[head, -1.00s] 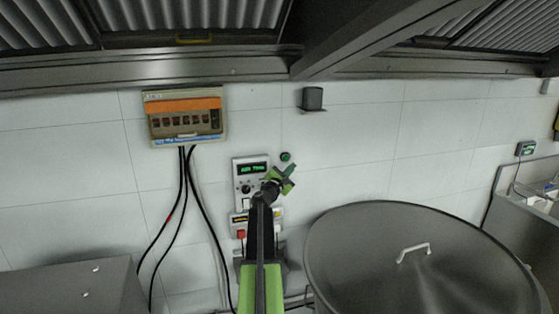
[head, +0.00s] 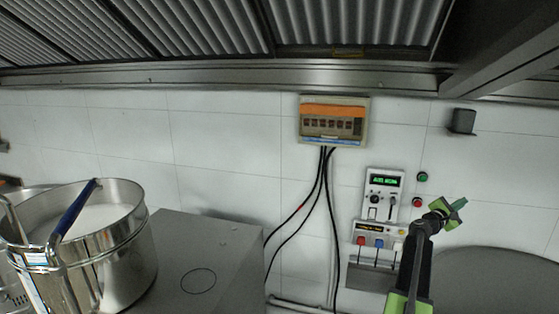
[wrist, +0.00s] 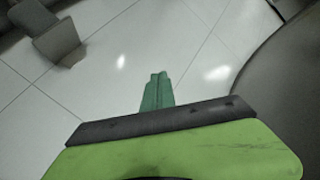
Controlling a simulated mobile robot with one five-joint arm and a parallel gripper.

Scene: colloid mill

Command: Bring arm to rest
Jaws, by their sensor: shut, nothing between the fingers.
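My gripper (head: 456,206) is at the end of my raised arm at the lower right of the head view. Its green fingers are shut and hold nothing. In the wrist view the closed fingers (wrist: 158,92) point toward the white tiled wall, with nothing between them. In the head view the gripper shows to the right of the control panel (head: 385,190), which has a lit green display. I cannot tell how far the fingers are from the wall.
A breaker box (head: 333,122) with black cables (head: 312,205) hangs on the wall. A large grey round lid (head: 490,280) is below my gripper at right. A steel pot (head: 125,250) stands left of a grey metal box (head: 210,255). The hood (head: 200,76) runs overhead.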

